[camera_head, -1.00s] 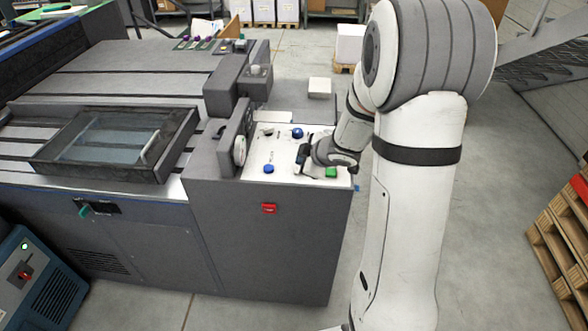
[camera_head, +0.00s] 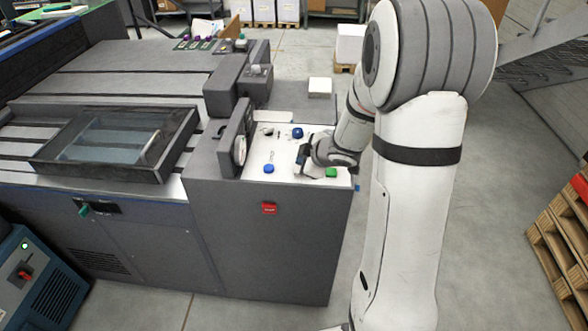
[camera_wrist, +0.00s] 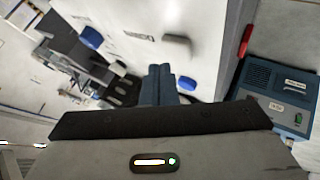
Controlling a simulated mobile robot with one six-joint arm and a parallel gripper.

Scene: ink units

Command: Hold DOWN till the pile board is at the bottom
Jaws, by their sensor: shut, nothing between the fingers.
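A white control panel (camera_head: 285,152) tops the grey cabinet at the machine's end. It carries a rear blue button (camera_head: 298,132), a front blue button (camera_head: 269,169) and a green button (camera_head: 331,172). Their labels are too small to read, so I cannot tell which is DOWN. My gripper (camera_head: 302,160) is shut and empty over the panel, between the blue buttons and the green one. In the wrist view its closed fingers (camera_wrist: 158,74) appear beside a blue button (camera_wrist: 186,83); contact cannot be told. I cannot make out the pile board.
A grey upright housing with a white dial (camera_head: 240,151) stands left of the panel. A red switch (camera_head: 269,208) sits on the cabinet front. A framed glass cover (camera_head: 115,140) lies further left. A blue unit (camera_head: 38,280) stands on the floor; wooden pallets (camera_head: 562,250) stand at right.

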